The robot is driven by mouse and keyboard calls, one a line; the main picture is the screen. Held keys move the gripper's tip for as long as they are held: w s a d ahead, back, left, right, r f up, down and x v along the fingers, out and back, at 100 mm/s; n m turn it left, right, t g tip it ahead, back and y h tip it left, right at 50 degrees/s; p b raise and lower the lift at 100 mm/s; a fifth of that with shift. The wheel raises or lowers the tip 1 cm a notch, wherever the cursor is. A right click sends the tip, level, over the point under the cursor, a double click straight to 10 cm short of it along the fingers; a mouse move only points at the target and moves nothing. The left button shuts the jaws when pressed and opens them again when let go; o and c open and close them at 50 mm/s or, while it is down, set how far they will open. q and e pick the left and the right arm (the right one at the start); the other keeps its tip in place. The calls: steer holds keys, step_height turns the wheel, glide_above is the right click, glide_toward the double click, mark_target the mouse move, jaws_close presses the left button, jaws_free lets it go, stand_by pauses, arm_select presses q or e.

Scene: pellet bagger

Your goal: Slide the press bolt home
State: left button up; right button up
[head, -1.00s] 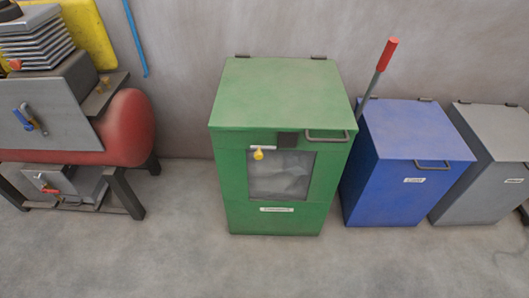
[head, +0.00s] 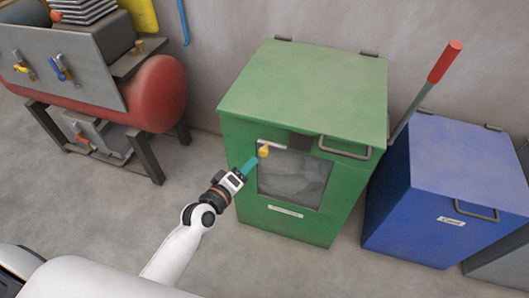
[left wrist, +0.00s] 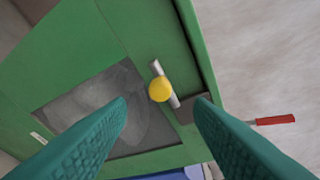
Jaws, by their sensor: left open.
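The press bolt is a pale bar (left wrist: 172,99) with a yellow knob (head: 264,151), on the front of the green press (head: 300,90) above its window. In the left wrist view the knob (left wrist: 160,90) lies beyond and between the two teal fingers. A dark keeper block (left wrist: 195,108) is at one end of the bar; it also shows in the head view (head: 299,141). My left gripper (head: 251,165) is open and empty, just in front of the press, close to the knob. I cannot tell whether a finger touches it. My right gripper is out of view.
A blue bin (head: 440,195) stands right of the press, with a red-handled lever (head: 445,62) between them. A red tank (head: 155,90) with a valve panel is at the left. The grey floor in front is clear.

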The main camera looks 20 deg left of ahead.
mark_target(262, 154)
arm_select(q)
steer(key=x, duration=0.8)
steer(key=shift+w+d+f+b, duration=0.1)
steer(key=shift+w+d+b, duration=0.05)
steer(key=shift+w+b, duration=0.15)
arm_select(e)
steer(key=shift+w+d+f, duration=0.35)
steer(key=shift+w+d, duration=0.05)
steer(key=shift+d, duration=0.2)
